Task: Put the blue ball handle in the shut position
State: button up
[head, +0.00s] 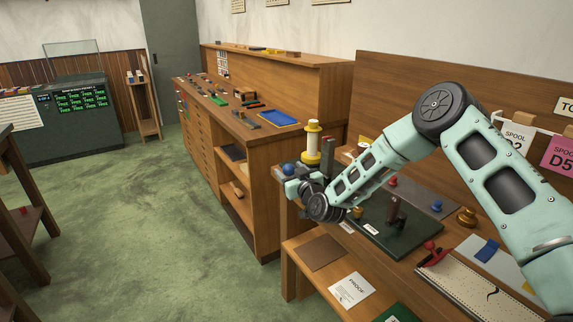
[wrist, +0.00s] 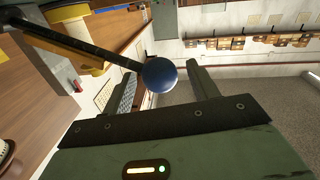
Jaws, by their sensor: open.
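The blue ball handle (wrist: 160,75) is a dark blue ball on the end of a black rod in the wrist view. The rod runs in from the upper left, where a yellow part (wrist: 70,15) shows. My gripper (wrist: 162,82) is open, and the ball appears between its two fingertips, nearer the left one. I cannot tell whether either finger touches it. In the head view the blue ball (head: 288,169) shows beside my gripper (head: 293,183), at the bench's far left end. A yellow and white spool-like post (head: 313,140) stands just behind. My arm hides part of the handle's mount.
The bench holds a dark green plate (head: 385,235), a red-knobbed lever (head: 430,246), a blue knob (head: 437,205) and a brass knob (head: 466,217). A wooden cabinet (head: 225,140) with small items stands behind. Green floor (head: 150,230) is open to the left.

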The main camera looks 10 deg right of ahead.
jog(key=shift+x, duration=1.6)
grip_shut()
